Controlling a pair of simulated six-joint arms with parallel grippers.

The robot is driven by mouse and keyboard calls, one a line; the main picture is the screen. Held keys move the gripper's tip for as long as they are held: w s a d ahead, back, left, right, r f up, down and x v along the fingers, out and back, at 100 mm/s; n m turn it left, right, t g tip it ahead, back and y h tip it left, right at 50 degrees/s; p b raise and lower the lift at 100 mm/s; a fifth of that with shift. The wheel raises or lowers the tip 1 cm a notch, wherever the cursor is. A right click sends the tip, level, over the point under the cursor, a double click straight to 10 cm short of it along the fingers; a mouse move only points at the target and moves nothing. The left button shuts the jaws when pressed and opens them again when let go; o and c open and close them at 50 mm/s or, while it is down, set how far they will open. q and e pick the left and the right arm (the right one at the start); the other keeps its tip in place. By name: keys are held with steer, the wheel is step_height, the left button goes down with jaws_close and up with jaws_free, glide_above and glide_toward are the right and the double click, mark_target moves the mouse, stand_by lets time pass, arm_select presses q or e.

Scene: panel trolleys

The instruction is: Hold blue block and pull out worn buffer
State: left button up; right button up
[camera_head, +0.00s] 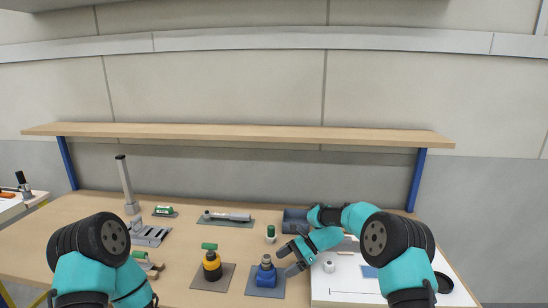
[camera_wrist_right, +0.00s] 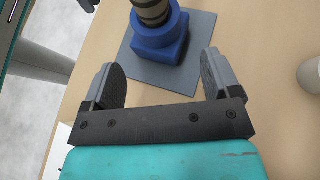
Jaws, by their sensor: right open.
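The blue block (camera_head: 266,279) stands on a grey mat (camera_head: 251,286) near the front middle of the table. The buffer (camera_head: 266,262) stands upright in its top. In the right wrist view the blue block (camera_wrist_right: 160,46) is ahead of the fingers, and the ribbed grey-brown buffer (camera_wrist_right: 152,12) is cut off by the top edge. My right gripper (camera_head: 287,259) is open and empty, just right of the block. In the right wrist view its fingers (camera_wrist_right: 158,72) are spread apart, short of the block and not around it. My left gripper cannot be made out; only my left arm shows.
A yellow-and-black piece (camera_head: 212,264) with a green top stands on a brown mat left of the block. A small green-and-white bottle (camera_head: 270,234) and a blue-grey bin (camera_head: 295,220) are behind. A white board (camera_head: 335,291) lies at right. A shelf (camera_head: 240,134) spans the back.

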mark_target(270, 273)
steer(key=shift+x, duration=3.55)
steer(key=c, duration=0.4)
steer(key=shift+r, duration=0.1)
steer(key=shift+c, duration=0.3)
steer(key=shift+c, duration=1.3)
steer(key=shift+c, duration=0.3)
